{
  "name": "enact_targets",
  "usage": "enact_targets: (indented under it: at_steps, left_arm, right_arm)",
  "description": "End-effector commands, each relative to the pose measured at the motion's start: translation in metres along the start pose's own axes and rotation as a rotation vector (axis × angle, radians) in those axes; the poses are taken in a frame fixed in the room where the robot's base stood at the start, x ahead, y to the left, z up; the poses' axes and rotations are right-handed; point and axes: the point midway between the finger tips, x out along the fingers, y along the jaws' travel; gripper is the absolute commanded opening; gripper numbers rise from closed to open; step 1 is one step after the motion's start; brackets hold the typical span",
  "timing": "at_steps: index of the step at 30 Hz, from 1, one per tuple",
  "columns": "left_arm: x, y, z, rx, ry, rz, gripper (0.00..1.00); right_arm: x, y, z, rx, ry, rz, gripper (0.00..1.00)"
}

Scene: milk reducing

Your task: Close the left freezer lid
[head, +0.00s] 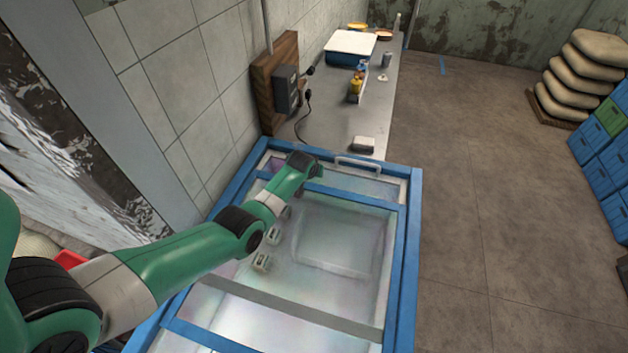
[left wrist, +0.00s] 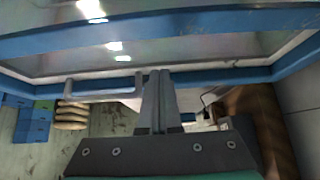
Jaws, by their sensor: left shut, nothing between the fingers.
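The chest freezer (head: 412,245) has a blue frame and glass lids. A glass lid (head: 340,235) with a pale rim covers the far part of the freezer in the head view. A pale bar handle (head: 358,162) is at the far end; it also shows in the left wrist view (left wrist: 103,88), left of my fingers. My left gripper (head: 320,171) is over the far end of the freezer, beside the handle and not around it. In the left wrist view its two fingers (left wrist: 158,75) are together and empty. Contact with the lid cannot be told. My right gripper is out of view.
A grey counter (head: 375,120) beyond the freezer holds a white-lidded blue box (head: 350,47), bottles and a small white box (head: 363,144). A tiled wall (head: 180,90) bounds the left. Sacks (head: 580,75) and blue crates (head: 590,140) stand right. Floor right of the freezer is clear.

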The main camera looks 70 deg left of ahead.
Motion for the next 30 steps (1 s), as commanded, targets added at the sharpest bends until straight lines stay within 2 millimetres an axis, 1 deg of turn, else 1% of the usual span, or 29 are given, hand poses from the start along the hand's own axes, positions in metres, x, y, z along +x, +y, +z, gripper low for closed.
enact_targets:
  at_steps: [1,3,6,12,13,14,15,18,24,30]
  left_arm:
    - [0.017,0.000,0.006,0.000,0.001,0.000,0.00]
    - [0.028,0.000,0.005,0.000,0.001,0.000,0.00]
    - [0.041,0.000,0.005,0.000,0.000,0.000,0.00]
    - [0.061,0.000,0.005,0.000,0.001,0.000,0.00]
    - [0.059,0.000,0.002,0.000,0.002,0.001,0.00]
    - [0.047,0.000,-0.001,0.001,0.000,0.000,0.00]
    - [0.042,0.000,0.003,0.001,-0.002,0.000,0.00]
    - [0.036,0.000,0.010,0.001,0.000,0.001,0.00]
    - [0.029,0.000,0.026,0.001,0.000,0.000,0.00]
    - [0.029,0.000,0.031,0.000,0.001,0.000,0.00]
  right_arm:
    - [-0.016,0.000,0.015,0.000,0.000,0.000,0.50]
    - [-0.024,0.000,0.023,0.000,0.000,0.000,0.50]
    - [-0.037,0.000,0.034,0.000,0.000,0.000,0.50]
    - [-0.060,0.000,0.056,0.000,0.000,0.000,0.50]
    - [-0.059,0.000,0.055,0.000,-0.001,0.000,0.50]
    - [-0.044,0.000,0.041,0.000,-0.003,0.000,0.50]
    - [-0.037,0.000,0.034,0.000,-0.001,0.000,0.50]
    - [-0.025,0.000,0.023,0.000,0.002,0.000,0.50]
    - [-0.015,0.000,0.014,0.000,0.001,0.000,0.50]
    - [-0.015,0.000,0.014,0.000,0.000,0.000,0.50]
